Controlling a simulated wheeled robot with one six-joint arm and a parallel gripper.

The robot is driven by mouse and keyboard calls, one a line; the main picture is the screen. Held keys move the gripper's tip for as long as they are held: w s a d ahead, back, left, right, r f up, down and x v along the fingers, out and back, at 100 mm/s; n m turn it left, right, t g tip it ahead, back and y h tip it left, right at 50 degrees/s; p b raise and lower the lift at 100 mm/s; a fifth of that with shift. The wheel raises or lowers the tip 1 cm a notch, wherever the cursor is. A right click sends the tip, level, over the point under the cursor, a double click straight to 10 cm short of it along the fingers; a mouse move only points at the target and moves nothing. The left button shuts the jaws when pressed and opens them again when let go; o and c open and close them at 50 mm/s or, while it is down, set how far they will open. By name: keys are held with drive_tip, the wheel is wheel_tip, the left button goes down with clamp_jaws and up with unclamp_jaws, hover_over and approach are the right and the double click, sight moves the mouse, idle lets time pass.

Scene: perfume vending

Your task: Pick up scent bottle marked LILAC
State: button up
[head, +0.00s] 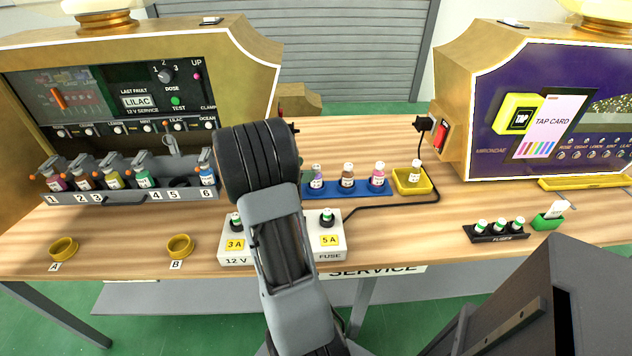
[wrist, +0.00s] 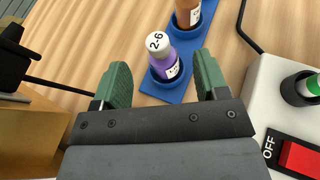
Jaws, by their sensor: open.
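A purple bottle (head: 317,179) with a pale label stands at the left end of a blue rack (head: 333,189). In the wrist view the purple bottle (wrist: 169,64) has a white cap marked 2-6, and its label is turned aside and unreadable. My gripper (wrist: 163,80) is open and empty, its green fingers on either side of the bottle in the picture, with the bottle beyond their tips. I cannot tell the exact gap. In the head view my arm hides the fingers. The panel of the left machine reads LILAC under LAST FAULT (head: 138,102).
An amber bottle (head: 347,175) and a pink bottle (head: 377,175) share the rack. A yellow tray (head: 427,184) with a bottle sits to the right. Fuse boxes (head: 329,243) and a black cable lie in front. The left machine (head: 120,120) holds several bottles in numbered slots.

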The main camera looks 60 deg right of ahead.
sight(316, 166)
drive_tip(key=shift+b+x, duration=0.4)
drive_tip(key=shift+x, duration=2.4)
drive_tip(key=shift+w, duration=0.1)
drive_tip(key=shift+a, duration=0.1)
drive_tip(key=c, duration=0.9)
drive_tip(key=shift+f, duration=0.1)
drive_tip(key=shift+c, duration=1.2)
